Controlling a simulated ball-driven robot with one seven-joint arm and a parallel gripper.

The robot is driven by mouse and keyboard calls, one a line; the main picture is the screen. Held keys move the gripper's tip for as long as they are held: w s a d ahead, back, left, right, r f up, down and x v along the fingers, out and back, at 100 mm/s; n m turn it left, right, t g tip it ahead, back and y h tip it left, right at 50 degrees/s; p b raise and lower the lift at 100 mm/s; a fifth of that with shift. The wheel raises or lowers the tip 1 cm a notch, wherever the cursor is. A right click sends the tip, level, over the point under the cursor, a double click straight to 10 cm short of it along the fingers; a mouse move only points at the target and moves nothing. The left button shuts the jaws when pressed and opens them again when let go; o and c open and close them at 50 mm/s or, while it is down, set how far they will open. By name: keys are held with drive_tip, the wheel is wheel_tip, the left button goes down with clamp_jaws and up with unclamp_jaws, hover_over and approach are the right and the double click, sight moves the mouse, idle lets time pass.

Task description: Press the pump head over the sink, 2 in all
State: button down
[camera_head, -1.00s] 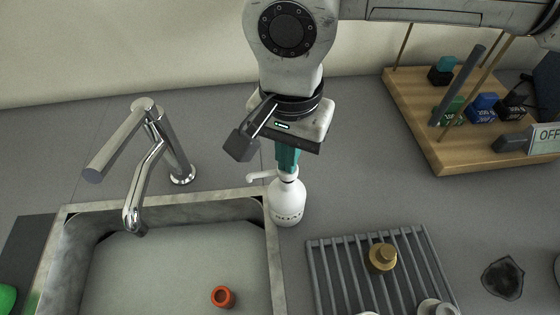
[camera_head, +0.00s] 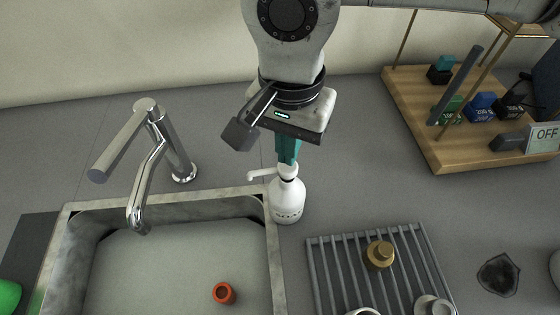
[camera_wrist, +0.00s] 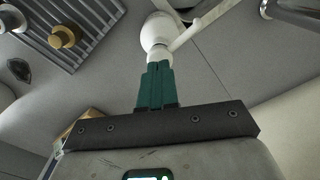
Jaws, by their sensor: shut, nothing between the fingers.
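The white pump bottle (camera_head: 287,202) stands upright on the counter beside the sink's right rim. Its white pump head (camera_head: 286,169) has a spout pointing left toward the sink (camera_head: 267,250). In the wrist view the bottle (camera_wrist: 154,30) shows beyond the fingertips, with its spout (camera_wrist: 188,35) reaching to the upper right. My gripper (camera_head: 288,160) points down with its teal fingers shut and empty, right above the pump head. The fingers (camera_wrist: 158,68) also show in the wrist view. I cannot tell whether the fingertips touch the head.
A chrome faucet (camera_head: 165,150) rises behind the sink. An orange-red ring-shaped piece (camera_head: 223,293) lies in the basin. A drying rack (camera_head: 335,270) with a brass piece (camera_head: 380,255) is right of the bottle. A wooden stand (camera_head: 440,150) is at the back right.

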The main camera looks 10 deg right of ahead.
drive_tip(key=shift+f, duration=0.2)
drive_tip(key=shift+f+b, duration=1.1)
drive_tip(key=shift+b, duration=0.05)
drive_tip(key=shift+r, duration=0.2)
drive_tip(key=shift+r+p, duration=0.75)
drive_tip(key=shift+r, duration=0.4)
wheel_tip(320, 180, up, 6)
drive_tip(key=p, duration=0.3)
drive_tip(key=shift+f, duration=0.1)
